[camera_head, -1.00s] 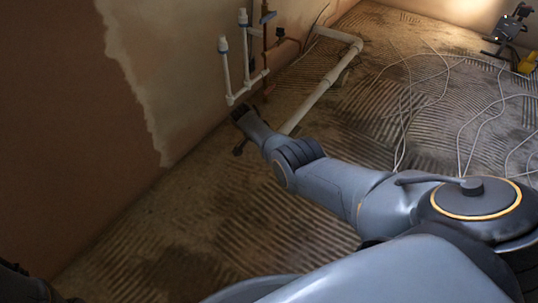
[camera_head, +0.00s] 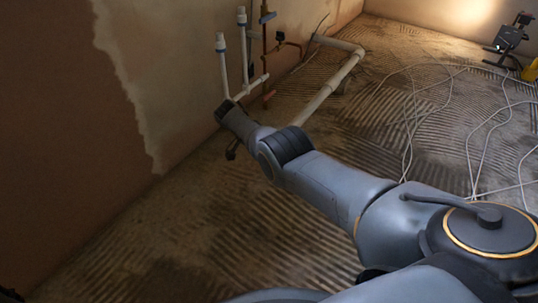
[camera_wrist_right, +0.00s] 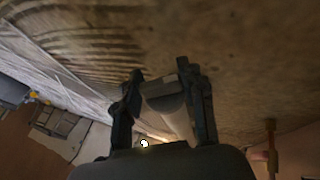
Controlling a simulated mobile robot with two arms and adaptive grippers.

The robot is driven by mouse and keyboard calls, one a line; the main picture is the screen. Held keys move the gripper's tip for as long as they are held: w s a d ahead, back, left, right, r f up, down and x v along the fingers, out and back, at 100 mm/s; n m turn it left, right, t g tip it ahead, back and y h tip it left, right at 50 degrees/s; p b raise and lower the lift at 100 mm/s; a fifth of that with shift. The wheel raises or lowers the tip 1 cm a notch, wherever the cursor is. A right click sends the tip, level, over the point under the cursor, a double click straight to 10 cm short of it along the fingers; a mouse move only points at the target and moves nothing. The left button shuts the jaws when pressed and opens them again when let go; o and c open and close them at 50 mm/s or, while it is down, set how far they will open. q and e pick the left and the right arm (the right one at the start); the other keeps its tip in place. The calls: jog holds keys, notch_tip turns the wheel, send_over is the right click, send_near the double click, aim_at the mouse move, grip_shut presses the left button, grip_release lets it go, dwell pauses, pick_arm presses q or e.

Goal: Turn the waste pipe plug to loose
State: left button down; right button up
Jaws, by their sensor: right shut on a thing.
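My right gripper (camera_head: 226,112) is low beside the wall, near the foot of the white pipes. In the right wrist view its two dark fingers (camera_wrist_right: 163,92) are shut on the waste pipe plug (camera_wrist_right: 163,88), a grey cap on the end of a white pipe (camera_wrist_right: 178,118). In the head view the plug is hidden by the gripper and forearm. I cannot tell from the pictures how far the plug is turned. Of my left arm only a dark sliver shows at the bottom left corner; its gripper is not to be seen.
White upright pipes (camera_head: 223,68) and a copper pipe with a valve (camera_head: 266,16) stand close by at the wall. The white waste pipe (camera_head: 325,92) runs along the floor. Loose cables (camera_head: 412,110) lie to the right, with a work lamp (camera_head: 510,36) at the back. The ridged floor in front is clear.

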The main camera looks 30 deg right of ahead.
jog(key=shift+w+d+r, duration=0.2)
jog(key=shift+d+r, duration=0.05)
jog(key=shift+d, duration=0.15)
jog(key=o, duration=1.2)
jog(key=shift+c, duration=0.2)
jog(key=shift+s+f, duration=0.1)
jog(key=shift+f, duration=0.05)
jog(key=shift+a, duration=0.1)
jog(key=shift+a, duration=0.1)
jog(key=shift+w+a+r, duration=0.2)
jog(key=shift+a+r, duration=0.15)
jog(key=shift+r, duration=0.2)
jog(key=v, duration=1)
jog(key=shift+r, duration=0.3)
